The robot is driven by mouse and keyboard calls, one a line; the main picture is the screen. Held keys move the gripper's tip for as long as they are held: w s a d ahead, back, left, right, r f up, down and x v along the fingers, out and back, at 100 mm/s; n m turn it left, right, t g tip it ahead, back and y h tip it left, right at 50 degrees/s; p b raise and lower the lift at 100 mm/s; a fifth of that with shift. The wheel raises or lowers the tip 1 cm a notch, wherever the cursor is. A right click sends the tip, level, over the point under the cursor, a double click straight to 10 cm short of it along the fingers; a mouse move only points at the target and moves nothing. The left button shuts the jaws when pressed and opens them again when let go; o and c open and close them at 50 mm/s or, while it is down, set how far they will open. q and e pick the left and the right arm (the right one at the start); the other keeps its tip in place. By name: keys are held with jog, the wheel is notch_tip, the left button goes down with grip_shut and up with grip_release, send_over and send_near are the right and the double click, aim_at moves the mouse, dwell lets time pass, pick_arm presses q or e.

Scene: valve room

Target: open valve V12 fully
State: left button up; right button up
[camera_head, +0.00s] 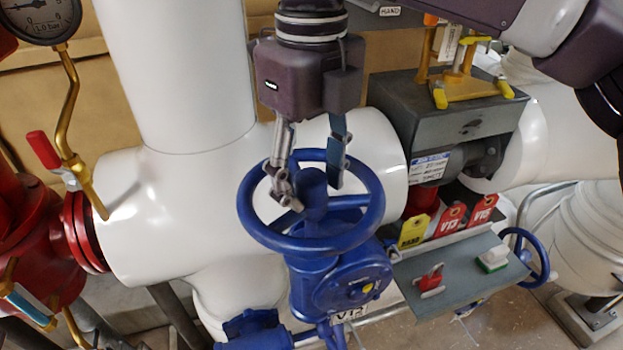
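A blue valve with a round handwheel (372,222) stands in the middle of the view. My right gripper (311,188) is over the wheel, pointing down. Its two fingers are apart, one to the left of the hub (312,185) and one to the right, near the far rim. Nothing is visibly clamped between them; contact with the wheel cannot be told. My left gripper is not in view.
Large white pipes (190,200) fill the space behind the wheel. A grey box (455,115) with yellow parts stands at the right. Below it, a grey shelf (460,270) holds red and yellow tags. A pressure gauge (38,12) and red fittings (85,232) are at the left.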

notch_tip(320, 180, up, 7)
jog(key=p, duration=0.4)
jog(key=shift+f+p, duration=0.2)
jog(key=shift+p, duration=0.2)
jog(key=shift+a, duration=0.1)
jog(key=shift+f, duration=0.1)
